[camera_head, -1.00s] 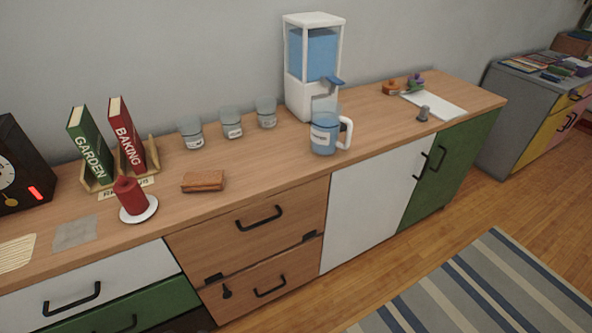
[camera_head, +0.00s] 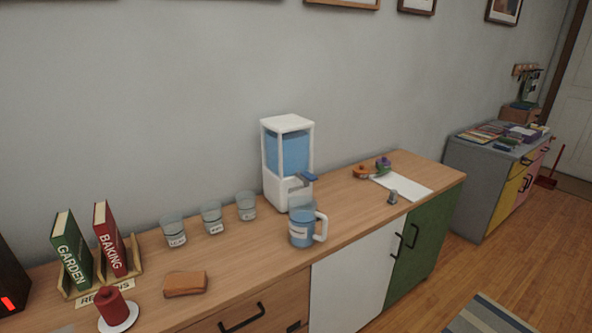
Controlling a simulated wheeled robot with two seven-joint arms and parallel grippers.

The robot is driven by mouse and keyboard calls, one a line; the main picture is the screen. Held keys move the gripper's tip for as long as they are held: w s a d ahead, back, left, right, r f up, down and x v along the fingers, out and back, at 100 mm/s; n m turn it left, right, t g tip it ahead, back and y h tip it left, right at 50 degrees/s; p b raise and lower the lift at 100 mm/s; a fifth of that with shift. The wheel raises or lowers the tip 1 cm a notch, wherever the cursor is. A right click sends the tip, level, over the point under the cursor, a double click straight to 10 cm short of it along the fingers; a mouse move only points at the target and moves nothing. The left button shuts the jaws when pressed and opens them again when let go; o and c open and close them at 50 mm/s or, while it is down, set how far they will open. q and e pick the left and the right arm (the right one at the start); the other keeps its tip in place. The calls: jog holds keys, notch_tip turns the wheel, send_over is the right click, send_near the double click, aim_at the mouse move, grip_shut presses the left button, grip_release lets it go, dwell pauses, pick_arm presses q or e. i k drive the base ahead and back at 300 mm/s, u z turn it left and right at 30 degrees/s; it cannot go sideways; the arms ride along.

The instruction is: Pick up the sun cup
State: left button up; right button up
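Three clear glass cups with white labels stand in a row on the wooden sideboard top: a left cup (camera_head: 174,232), a middle cup (camera_head: 212,217) and a right cup (camera_head: 246,206). Their labels are too small to read, so I cannot tell which is the sun cup. A larger blue-filled mug with a white handle (camera_head: 302,224) stands to their right, in front of a white dispenser holding blue liquid (camera_head: 288,160). Neither of my grippers is in view.
On the sideboard (camera_head: 240,262), a book rack with green (camera_head: 73,250) and red (camera_head: 110,240) books, a red candle on a white dish (camera_head: 114,308) and a brown sponge-like block (camera_head: 185,284) stand to the left. White paper (camera_head: 402,186) and small items lie right. A grey cabinet (camera_head: 482,180) stands beyond.

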aim_at(247, 207)
jog(key=z, duration=1.8)
jog(key=i, duration=2.7)
jog(key=u, duration=3)
